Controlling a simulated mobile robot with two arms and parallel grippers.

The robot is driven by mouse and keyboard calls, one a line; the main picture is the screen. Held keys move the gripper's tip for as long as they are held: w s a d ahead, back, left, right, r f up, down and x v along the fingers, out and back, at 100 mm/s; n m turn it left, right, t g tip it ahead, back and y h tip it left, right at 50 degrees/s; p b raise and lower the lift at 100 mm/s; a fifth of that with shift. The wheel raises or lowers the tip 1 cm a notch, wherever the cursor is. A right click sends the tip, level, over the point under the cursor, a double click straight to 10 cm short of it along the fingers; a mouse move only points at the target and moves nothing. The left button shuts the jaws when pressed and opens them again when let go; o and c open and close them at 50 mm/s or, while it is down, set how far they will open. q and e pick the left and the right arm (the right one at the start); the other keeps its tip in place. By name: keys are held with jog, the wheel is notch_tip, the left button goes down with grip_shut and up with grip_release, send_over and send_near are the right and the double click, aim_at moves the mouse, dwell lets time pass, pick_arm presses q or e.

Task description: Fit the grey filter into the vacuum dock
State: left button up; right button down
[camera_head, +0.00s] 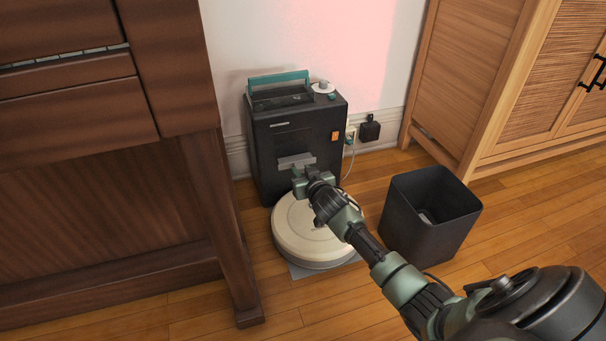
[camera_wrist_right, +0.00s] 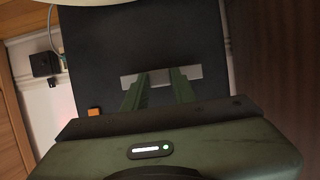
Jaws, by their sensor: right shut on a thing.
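The vacuum dock (camera_head: 298,142) is a black box with a teal handle, standing against the wall. Its dark front fills much of the right wrist view (camera_wrist_right: 100,55). The grey filter (camera_head: 296,160) is a flat light-grey piece at the dock's front; it also shows in the right wrist view (camera_wrist_right: 160,76). My right gripper (camera_head: 299,172) is shut on the filter, with its two green fingers (camera_wrist_right: 160,88) on it. I cannot tell how far the filter sits in the dock. My left gripper is not in view.
A round cream robot vacuum (camera_head: 305,235) sits at the dock's foot, under my right arm. An open black bin (camera_head: 425,225) stands to the right. A dark wooden desk (camera_head: 110,190) is at left, a light wood cabinet (camera_head: 500,95) at right. An outlet with a plug (camera_head: 369,129) is on the wall.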

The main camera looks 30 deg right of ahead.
aim_at(300, 166)
jog(key=shift+w+d+b, duration=0.2)
jog(key=shift+w+b, duration=0.1)
jog(key=shift+w, duration=0.55)
jog(key=shift+w+d+b, duration=0.2)
jog(key=shift+w+b, duration=0.1)
jog(key=shift+w, duration=0.5)
jog(key=c, duration=1.1)
grip_release()
jog(key=shift+o, duration=0.2)
